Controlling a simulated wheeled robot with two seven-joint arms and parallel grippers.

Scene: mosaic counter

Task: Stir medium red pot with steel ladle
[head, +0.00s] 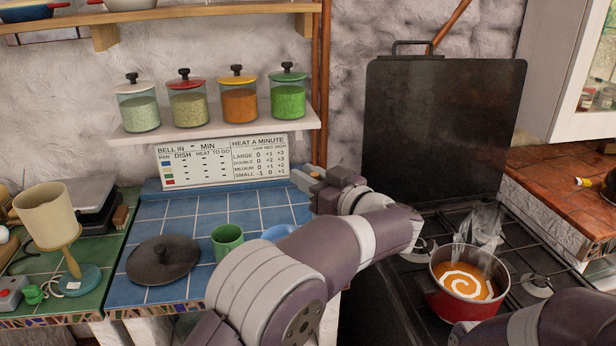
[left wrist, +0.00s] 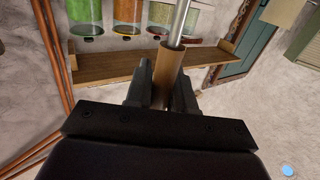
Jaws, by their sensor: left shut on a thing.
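The red pot (head: 462,306) stands on the black stove at the lower right of the head view. It holds orange soup with a white swirl, and steam rises from it. My left gripper (head: 311,181) is in front of the wall, left of the stove and away from the pot. In the left wrist view my left gripper (left wrist: 163,82) is shut on the brown handle of the steel ladle (left wrist: 181,22), whose metal shaft runs up out of the picture. The ladle's bowl is not visible. My right arm shows at the lower right edge; its gripper is out of view.
A dark lid (head: 163,260) and a green cup (head: 227,240) are on the blue tiled counter (head: 188,212). A shelf (head: 215,132) with several jars hangs above. A raised black stove cover (head: 440,130) stands behind the burners. My left arm crosses the middle.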

